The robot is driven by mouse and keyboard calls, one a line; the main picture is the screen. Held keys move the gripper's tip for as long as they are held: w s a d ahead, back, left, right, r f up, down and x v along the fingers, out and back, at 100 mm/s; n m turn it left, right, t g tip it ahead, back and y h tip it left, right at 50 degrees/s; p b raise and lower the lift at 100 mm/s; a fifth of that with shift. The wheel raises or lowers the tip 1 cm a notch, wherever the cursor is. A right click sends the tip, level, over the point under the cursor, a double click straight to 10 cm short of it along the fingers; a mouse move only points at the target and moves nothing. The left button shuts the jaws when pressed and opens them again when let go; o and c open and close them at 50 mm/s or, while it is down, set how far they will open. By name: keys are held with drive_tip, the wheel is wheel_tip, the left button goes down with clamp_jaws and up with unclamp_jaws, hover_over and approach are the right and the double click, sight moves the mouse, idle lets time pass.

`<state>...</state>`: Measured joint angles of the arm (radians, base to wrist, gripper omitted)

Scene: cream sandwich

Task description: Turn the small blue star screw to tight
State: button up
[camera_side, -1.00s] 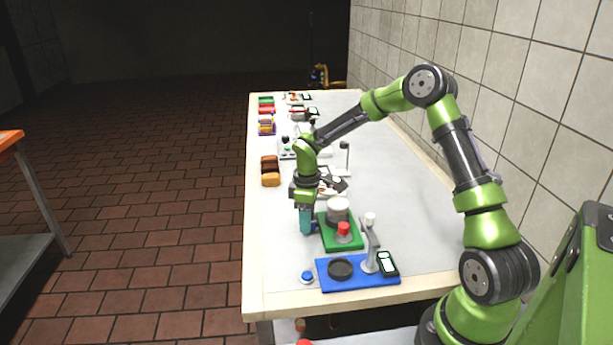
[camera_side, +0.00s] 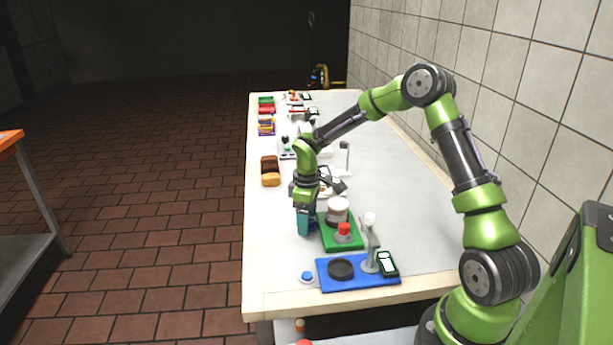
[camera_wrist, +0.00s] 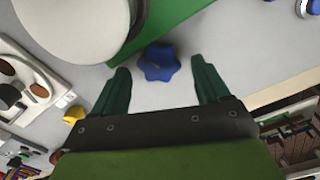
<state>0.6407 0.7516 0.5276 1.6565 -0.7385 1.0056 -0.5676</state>
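The small blue star screw (camera_wrist: 158,62) sits at the edge of the green base (camera_wrist: 165,25) in the wrist view. My gripper (camera_wrist: 160,65) is open, with one dark green finger on each side of the screw. Clear gaps show between the screw and both fingers. In the side view my gripper (camera_side: 304,230) points down at the left side of the green base (camera_side: 350,243). The screw is mostly hidden there behind the fingers. I cannot tell how tight it is.
A white round container (camera_side: 337,210) and a red knob (camera_side: 343,229) stand on the green base. A blue base (camera_side: 345,284) with a black disc and a post lies in front. The table's left edge is close to my gripper.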

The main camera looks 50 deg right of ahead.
wheel_tip(320, 180, up, 17)
idle(0.6)
drive_tip(key=shift+d, duration=0.1)
drive_tip(key=s+d+t+y, duration=0.1)
drive_tip(key=s+d+y, duration=0.1)
drive_tip(key=s+d, duration=0.4)
drive_tip(key=w+a+f+n, duration=0.1)
drive_tip(key=f+n, duration=0.1)
drive_tip(key=f, duration=0.3)
drive_tip(key=w+a+f+n+t+y, duration=0.1)
drive_tip(key=w+a+f+n, duration=0.1)
drive_tip(key=f, duration=0.4)
drive_tip(key=w+a+f+n, duration=0.1)
drive_tip(key=a+f+n, duration=0.1)
drive_tip(key=f, duration=0.4)
drive_tip(key=shift+w+a+t, duration=0.1)
drive_tip(key=shift+w+t, duration=0.3)
